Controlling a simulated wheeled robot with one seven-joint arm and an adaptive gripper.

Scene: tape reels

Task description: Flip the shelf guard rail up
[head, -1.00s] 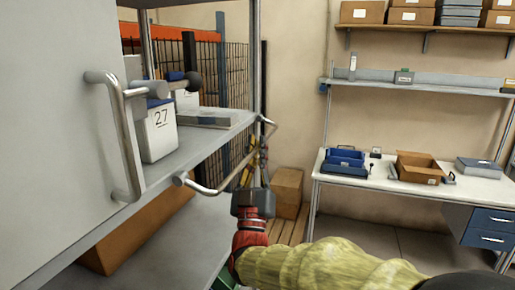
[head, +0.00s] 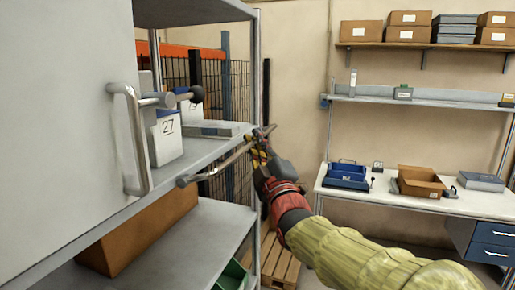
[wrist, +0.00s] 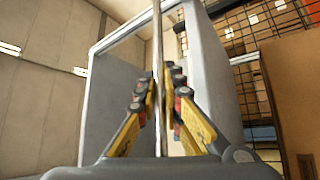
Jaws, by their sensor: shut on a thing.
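The shelf guard rail (head: 222,162) is a thin metal bar at the front edge of the shelf (head: 199,155). It runs from a round pivot end at the left to the shelf's corner post, roughly level with the shelf edge. My gripper (head: 259,151) is shut on the rail near its right end, and partly hides it. In the wrist view the rail (wrist: 157,35) passes upright between the yellow fingers of my gripper (wrist: 159,85).
A white box marked 27 (head: 165,140) and a flat grey case (head: 212,129) stand on the shelf. A door handle (head: 131,140) juts out at the left. A workbench (head: 410,200) with trays stands at the right, apart from my arm.

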